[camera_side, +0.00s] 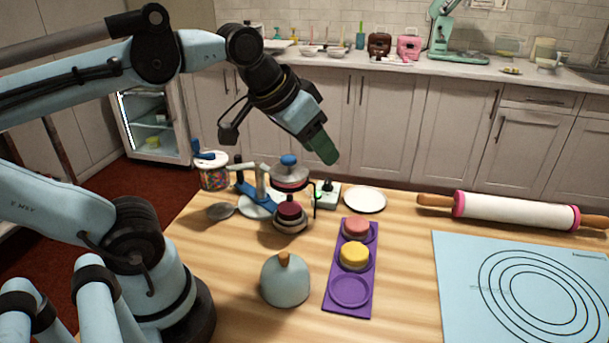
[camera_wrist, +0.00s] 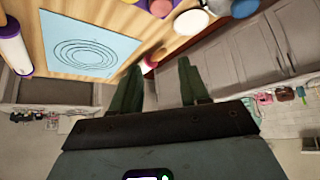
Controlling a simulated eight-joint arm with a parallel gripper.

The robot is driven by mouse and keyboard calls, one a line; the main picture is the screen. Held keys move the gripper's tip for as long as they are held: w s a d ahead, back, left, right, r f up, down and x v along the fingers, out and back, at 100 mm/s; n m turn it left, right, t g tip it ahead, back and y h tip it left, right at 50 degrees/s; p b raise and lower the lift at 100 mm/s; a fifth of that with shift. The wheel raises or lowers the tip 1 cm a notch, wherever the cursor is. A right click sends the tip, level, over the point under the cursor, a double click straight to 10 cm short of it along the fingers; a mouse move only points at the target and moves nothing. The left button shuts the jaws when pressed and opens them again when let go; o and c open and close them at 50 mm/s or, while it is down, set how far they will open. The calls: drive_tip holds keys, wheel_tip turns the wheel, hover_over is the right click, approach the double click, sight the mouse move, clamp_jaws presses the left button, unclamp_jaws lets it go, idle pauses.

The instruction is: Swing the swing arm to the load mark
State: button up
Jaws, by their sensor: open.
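A blue and cream hinged piece (camera_side: 250,188), which looks like the swing arm, stands left of a round tiered stand (camera_side: 290,184) topped by a blue knob (camera_side: 289,160). A dark red cake (camera_side: 290,210) sits on a small stand in front. I cannot make out the load mark or exactly how the arm is turned. My gripper (camera_side: 323,150) is in the air above and right of the stand, beyond the table's back edge, touching nothing. In the wrist view my gripper (camera_wrist: 160,68) shows two green fingers apart with nothing between them.
A white plate (camera_side: 365,199) lies right of the stand. A purple tray (camera_side: 345,308) holds a pink and a yellow cake. A grey dome (camera_side: 285,282) stands in front. A sprinkle jar (camera_side: 214,175), rolling pin (camera_side: 515,210) and blue mat (camera_side: 455,300) are around.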

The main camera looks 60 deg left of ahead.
drive_tip(key=w+a+r+n+g+y, duration=0.15)
drive_tip(key=a+n, duration=0.25)
drive_tip(key=a, duration=0.4)
drive_tip(key=n+g+h, duration=0.2)
drive_tip(key=n+g, duration=0.4)
drive_tip(key=n, duration=0.5)
hover_over(238, 155)
wheel_tip(238, 155, down, 2)
drive_tip(key=shift+t, duration=0.25)
drive_tip(key=shift+f, duration=7.25)
drive_tip(key=shift+c, duration=0.3)
drive_tip(key=c, duration=0.8)
drive_tip(key=shift+o, duration=0.2)
drive_tip(key=shift+r, duration=0.1)
